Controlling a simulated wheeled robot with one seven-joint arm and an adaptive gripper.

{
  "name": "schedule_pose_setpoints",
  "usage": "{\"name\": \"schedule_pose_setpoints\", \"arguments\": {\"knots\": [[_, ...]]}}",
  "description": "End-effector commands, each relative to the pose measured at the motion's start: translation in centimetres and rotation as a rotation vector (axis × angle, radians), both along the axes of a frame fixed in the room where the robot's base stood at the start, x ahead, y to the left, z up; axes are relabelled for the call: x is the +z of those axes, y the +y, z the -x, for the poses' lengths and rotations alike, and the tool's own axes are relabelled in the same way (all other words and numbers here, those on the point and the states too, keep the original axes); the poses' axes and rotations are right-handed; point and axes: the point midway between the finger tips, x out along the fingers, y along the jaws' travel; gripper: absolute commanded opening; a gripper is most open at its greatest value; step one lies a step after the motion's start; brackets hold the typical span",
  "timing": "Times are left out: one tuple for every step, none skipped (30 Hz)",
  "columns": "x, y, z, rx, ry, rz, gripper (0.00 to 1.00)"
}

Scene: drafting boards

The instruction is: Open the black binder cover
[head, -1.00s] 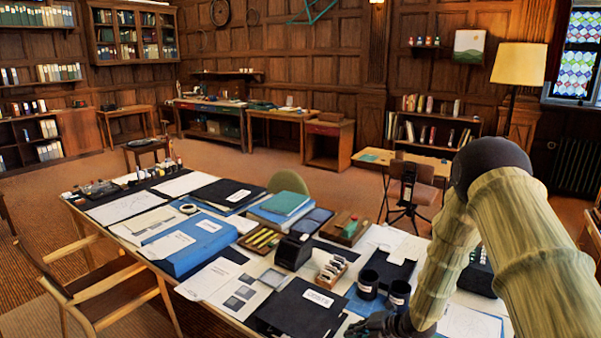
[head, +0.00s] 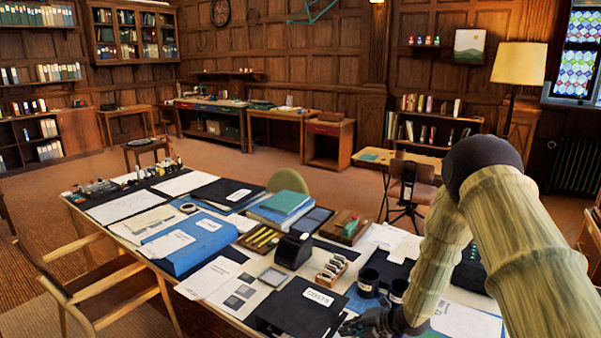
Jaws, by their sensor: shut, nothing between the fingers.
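The black binder (head: 286,311) lies near the front edge of the long table, with a white label on its upper right part. Its cover looks closed or nearly so; I cannot tell whether its right edge is slightly raised. My gripper (head: 352,326) is dark and low in the head view, just right of the binder's right side. Its fingers are shut with nothing held. They are small and partly cut off by the picture's bottom, so I cannot tell whether they touch the cover. Another black binder (head: 222,191) with a white label lies farther back.
Two dark mugs (head: 368,280) stand close behind my gripper. A small wooden rack (head: 331,270) and a black box (head: 292,251) stand behind the binder. Blue folders (head: 190,246) and papers (head: 210,277) fill the table to the left. A wooden chair (head: 95,290) stands at the left.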

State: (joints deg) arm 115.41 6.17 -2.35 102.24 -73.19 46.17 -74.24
Motion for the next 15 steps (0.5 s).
{"name": "schedule_pose_setpoints", "arguments": {"knots": [[0.0, 0.1, -0.1, 0.001, -0.001, 0.0, 0.0], [0.0, 0.2, -0.1, 0.0, 0.0, 0.0, 0.0], [0.0, 0.3, -0.2, 0.0, 0.0, 0.0, 0.0], [0.0, 0.4, -0.3, 0.0, 0.0, 0.0, 0.0], [0.0, 0.4, -0.3, 0.0, 0.0, 0.0, 0.0], [0.0, 0.5, -0.4, 0.0, 0.0, 0.0, 0.0], [0.0, 0.6, -0.4, 0.0, 0.0, 0.0, 0.0], [0.0, 0.7, -0.5, 0.0, 0.0, 0.0, 0.0], [0.0, 0.8, -0.6, 0.0, -0.001, -0.001, 0.0], [0.0, 0.9, -0.6, 0.0, -0.001, -0.001, 0.0], [0.0, 1.0, -0.7, 0.0, -0.001, -0.001, 0.0], [0.0, 1.1, -0.7, 0.0, -0.001, -0.001, 0.0], [0.0, 1.2, -0.8, 0.001, -0.001, 0.0, 0.0], [0.0, 1.2, -0.9, 0.001, -0.001, 0.0, 0.0], [0.0, 1.3, -0.9, 0.001, -0.001, 0.0, 0.0]]}}
